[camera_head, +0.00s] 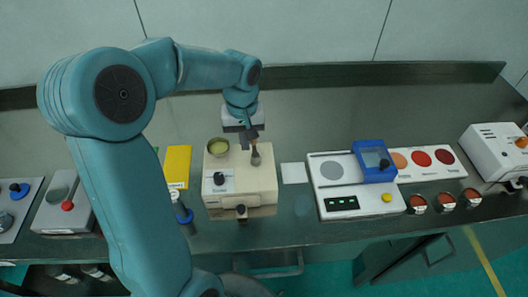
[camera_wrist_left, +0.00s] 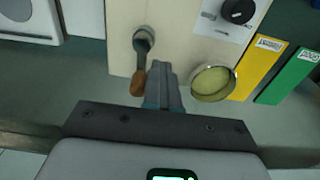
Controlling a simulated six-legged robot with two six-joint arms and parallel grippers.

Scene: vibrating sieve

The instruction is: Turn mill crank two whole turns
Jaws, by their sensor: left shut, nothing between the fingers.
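The mill is a beige box (camera_head: 240,178) on the counter, with a black knob on its top; its top also shows in the left wrist view (camera_wrist_left: 178,15). Its crank (camera_head: 255,157) has a dark arm and a brown handle (camera_wrist_left: 138,83). In the left wrist view the crank arm runs from a round pivot (camera_wrist_left: 143,38) down to the handle. My left gripper (camera_head: 251,136) is shut and empty. Its fingertips (camera_wrist_left: 160,68) are right beside the crank and handle in the wrist view; I cannot tell whether they touch. My right gripper is not in view.
A round bowl with yellow-green content (camera_head: 217,147) sits at the mill's back left corner. A yellow block (camera_head: 177,162) stands left of the mill. A white card (camera_head: 294,173) and a white device with a blue frame (camera_head: 375,160) are at right. The counter behind is clear.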

